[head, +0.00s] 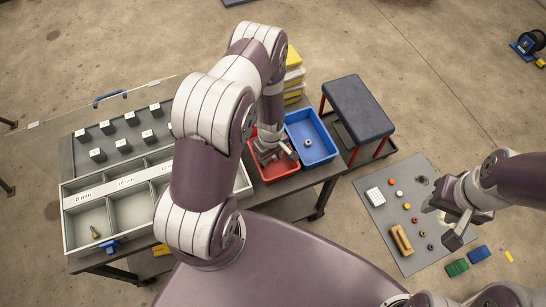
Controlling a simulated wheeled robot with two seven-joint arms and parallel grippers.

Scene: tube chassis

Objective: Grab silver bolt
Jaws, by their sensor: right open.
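A small silver piece (308,143) lies in the blue bin (325,128); it is too small to tell whether it is a bolt. My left gripper (272,155) points down at the red bin (282,176), left of the blue bin. Its fingers are small and partly merged with the bin's contents, so its opening and anything between them are unclear. My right gripper (455,222) is open above the right part of the grey mat (385,218), well away from the bins.
A partitioned tray (128,208) holds a small brass-coloured piece (95,232). A dark stool (358,107) stands right of the blue bin. The mat carries a white block (374,197), a wooden piece (401,240) and several small coloured parts. Yellow bins (293,75) stand behind.

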